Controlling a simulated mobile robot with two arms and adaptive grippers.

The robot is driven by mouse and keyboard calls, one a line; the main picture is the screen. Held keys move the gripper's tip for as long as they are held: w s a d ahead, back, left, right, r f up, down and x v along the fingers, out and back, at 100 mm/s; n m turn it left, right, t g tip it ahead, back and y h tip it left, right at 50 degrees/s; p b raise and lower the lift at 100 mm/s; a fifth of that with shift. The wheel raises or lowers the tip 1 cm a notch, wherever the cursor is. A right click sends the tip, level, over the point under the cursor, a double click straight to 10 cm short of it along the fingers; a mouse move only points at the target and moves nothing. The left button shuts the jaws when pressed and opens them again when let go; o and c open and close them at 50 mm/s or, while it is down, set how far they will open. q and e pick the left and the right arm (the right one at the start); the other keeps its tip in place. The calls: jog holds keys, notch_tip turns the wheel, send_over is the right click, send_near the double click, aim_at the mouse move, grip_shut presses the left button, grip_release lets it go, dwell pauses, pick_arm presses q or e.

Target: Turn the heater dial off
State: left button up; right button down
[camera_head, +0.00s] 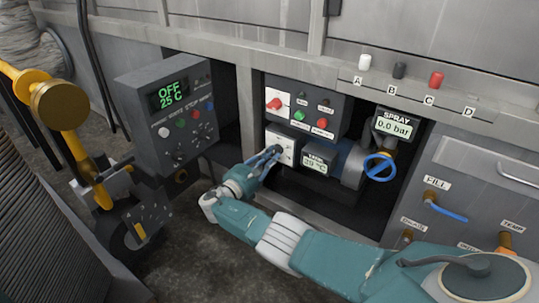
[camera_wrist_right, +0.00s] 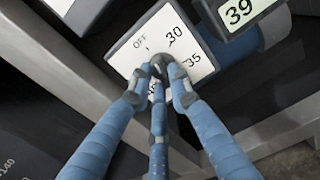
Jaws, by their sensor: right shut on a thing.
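The heater dial sits on a small white plate (camera_head: 288,156) in the middle recess. The plate also shows in the right wrist view (camera_wrist_right: 142,45), printed with OFF, 30 and 35; a lower marking is partly covered. My right gripper (camera_head: 274,151) reaches the dial from the front left. In the right wrist view its three blue fingers (camera_wrist_right: 159,76) are closed around the dark dial knob (camera_wrist_right: 158,60). The fingertips hide most of the knob, so I cannot tell its exact setting. My left gripper is not in view.
A tank temperature display (camera_head: 317,163) stands right beside the dial, with a blue handwheel (camera_head: 380,168) further right. A box above has red and green buttons (camera_head: 300,115). A control box (camera_head: 166,95) at left reads OFF 25 C. The spray display (camera_head: 394,125) reads 0.0 bar.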

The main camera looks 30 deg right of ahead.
jog(key=shift+f+n, duration=0.1)
jog(key=shift+n, duration=1)
jog(key=c, duration=1.6)
grip_release()
jog(key=shift+a, duration=0.1)
jog(key=v, duration=1.2)
jog(key=shift+f, duration=0.1)
